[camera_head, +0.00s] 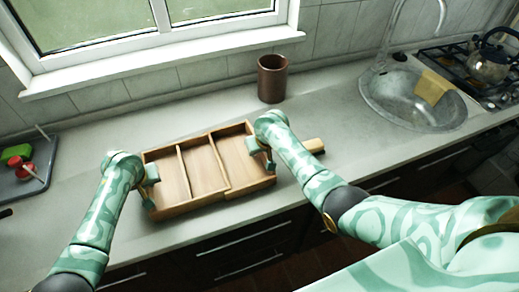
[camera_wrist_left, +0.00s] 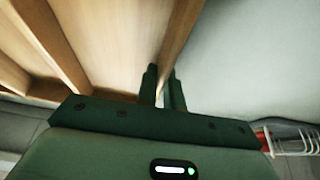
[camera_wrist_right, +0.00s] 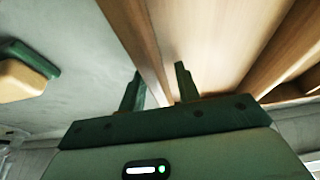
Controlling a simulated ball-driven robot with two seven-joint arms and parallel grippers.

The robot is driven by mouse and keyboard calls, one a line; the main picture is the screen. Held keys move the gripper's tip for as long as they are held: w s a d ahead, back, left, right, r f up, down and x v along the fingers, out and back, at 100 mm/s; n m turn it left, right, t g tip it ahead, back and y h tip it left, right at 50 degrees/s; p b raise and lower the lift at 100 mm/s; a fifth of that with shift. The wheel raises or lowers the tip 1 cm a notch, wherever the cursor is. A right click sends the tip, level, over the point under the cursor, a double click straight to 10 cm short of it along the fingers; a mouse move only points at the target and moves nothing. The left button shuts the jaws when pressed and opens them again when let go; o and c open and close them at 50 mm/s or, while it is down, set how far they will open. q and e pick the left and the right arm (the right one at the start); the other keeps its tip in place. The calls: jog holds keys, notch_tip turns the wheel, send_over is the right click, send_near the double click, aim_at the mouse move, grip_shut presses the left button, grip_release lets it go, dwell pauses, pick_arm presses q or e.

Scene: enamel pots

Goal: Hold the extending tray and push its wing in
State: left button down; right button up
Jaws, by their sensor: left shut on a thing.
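The wooden extending tray (camera_head: 197,205) lies on the counter with three open compartments side by side. Its right section, the wing (camera_head: 262,183), stands out from the body, with a step in the front wall where they meet. My left gripper (camera_head: 148,187) is shut on the tray's left end wall; the left wrist view shows the fingers (camera_wrist_left: 163,88) on either side of that wall (camera_wrist_left: 185,45). My right gripper (camera_head: 266,160) is at the wing's right end. In the right wrist view its fingers (camera_wrist_right: 160,88) are apart, with the end wall (camera_wrist_right: 137,35) between them.
A wooden block with a green side (camera_wrist_right: 22,75) lies right of the wing; its end (camera_head: 314,146) shows past my right arm. A brown cup (camera_head: 272,80) stands behind the tray. A grey tray with coloured items (camera_head: 22,186) is far left; a sink (camera_head: 405,110) is right.

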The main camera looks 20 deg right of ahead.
aim_at(235, 161)
grip_shut()
jog(key=a, duration=0.8)
jog(key=shift+s+a, duration=0.15)
jog(key=shift+a, duration=0.25)
grip_release()
